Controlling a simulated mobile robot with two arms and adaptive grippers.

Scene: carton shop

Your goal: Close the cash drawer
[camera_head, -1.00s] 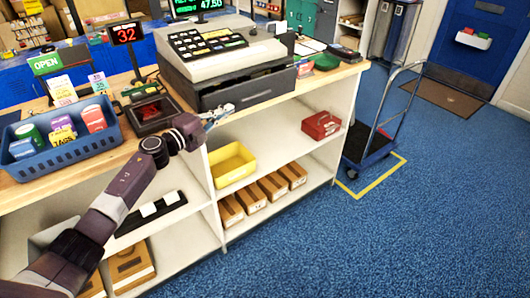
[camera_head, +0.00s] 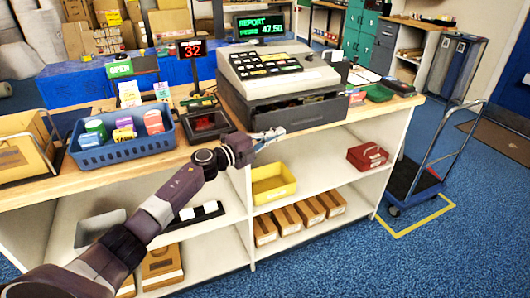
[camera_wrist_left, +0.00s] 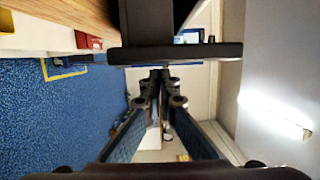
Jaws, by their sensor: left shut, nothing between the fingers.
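The cash drawer (camera_head: 300,115) is the dark drawer under the grey cash register (camera_head: 278,70) on the counter. It stands partly open, with some of its contents showing behind its front panel. My left gripper (camera_head: 270,136) is shut and empty, just in front of the drawer's lower left front. In the left wrist view the closed fingers (camera_wrist_left: 160,74) point at a dark bar (camera_wrist_left: 176,54), which looks like the drawer front. I cannot tell whether they touch it. My right gripper is not in view.
A blue basket (camera_head: 122,147) of small packets and a dark card reader (camera_head: 208,124) stand left of the register on the wooden counter. Shelves below hold a yellow bin (camera_head: 273,184) and a red box (camera_head: 367,157). A hand cart (camera_head: 415,185) stands on the right.

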